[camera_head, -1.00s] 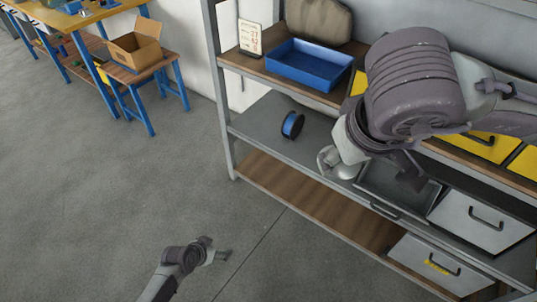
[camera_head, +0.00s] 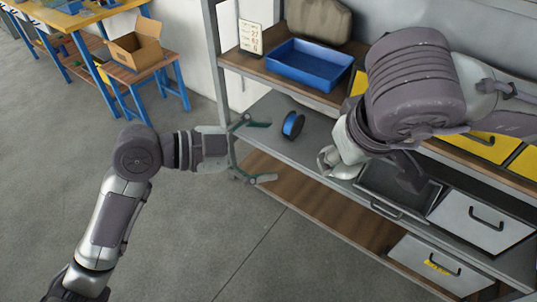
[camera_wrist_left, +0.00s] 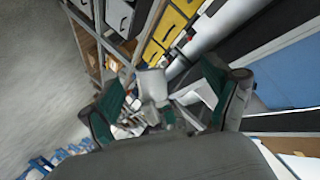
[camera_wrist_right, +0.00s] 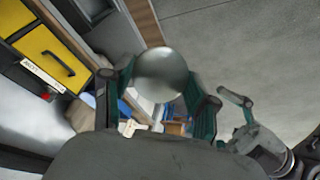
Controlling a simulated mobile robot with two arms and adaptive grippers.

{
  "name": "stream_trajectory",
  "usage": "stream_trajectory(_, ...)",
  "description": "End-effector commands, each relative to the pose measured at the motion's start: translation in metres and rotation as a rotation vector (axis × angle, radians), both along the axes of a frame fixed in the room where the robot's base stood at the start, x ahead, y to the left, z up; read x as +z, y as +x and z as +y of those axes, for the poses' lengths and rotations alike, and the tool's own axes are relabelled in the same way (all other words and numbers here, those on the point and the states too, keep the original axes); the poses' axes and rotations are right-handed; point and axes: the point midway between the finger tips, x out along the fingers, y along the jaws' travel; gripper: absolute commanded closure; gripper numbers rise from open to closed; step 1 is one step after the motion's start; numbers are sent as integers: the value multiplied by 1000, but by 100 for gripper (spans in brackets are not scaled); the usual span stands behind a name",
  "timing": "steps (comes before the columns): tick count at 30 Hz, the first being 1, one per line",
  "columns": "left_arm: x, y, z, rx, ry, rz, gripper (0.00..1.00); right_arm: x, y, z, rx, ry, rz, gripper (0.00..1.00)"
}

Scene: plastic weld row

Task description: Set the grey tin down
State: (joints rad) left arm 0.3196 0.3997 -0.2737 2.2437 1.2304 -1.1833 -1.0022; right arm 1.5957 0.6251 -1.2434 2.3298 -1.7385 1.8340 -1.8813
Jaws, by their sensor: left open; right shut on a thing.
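The grey tin (camera_wrist_right: 162,72) shows as a smooth round shape between the fingers of my right gripper (camera_wrist_right: 163,95) in the right wrist view. That gripper is shut on it. In the head view my right arm reaches over the grey middle shelf (camera_head: 262,118), and the gripper and tin are partly hidden by it; I cannot tell whether the tin touches the shelf. My left gripper (camera_head: 264,151) is open and empty at the rack's left end, its fingers spread near the shelf's front edge. It also shows in its own wrist view (camera_wrist_left: 165,85).
A blue spool (camera_head: 292,125) stands on the middle shelf, left of my right gripper. A dark open drawer or tray (camera_head: 428,203) lies to the right. A blue bin (camera_head: 309,66) and a sign card (camera_head: 250,37) stand on the upper shelf.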

Motion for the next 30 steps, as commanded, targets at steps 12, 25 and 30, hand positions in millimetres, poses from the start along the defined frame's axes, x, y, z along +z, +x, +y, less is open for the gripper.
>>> stream_trajectory(12, 28, -45, -24, -163, 42, -144, 12, 0, 0, 0, -1, 1, -1, 87)
stream_trajectory(25, 5, -26, -97, -159, 41, -141, 12, 0, 0, 0, -1, 1, -1, 87)
stream_trajectory(30, -1, -21, -114, -157, 41, -140, 12, 0, 0, 0, 0, 0, -1, 87)
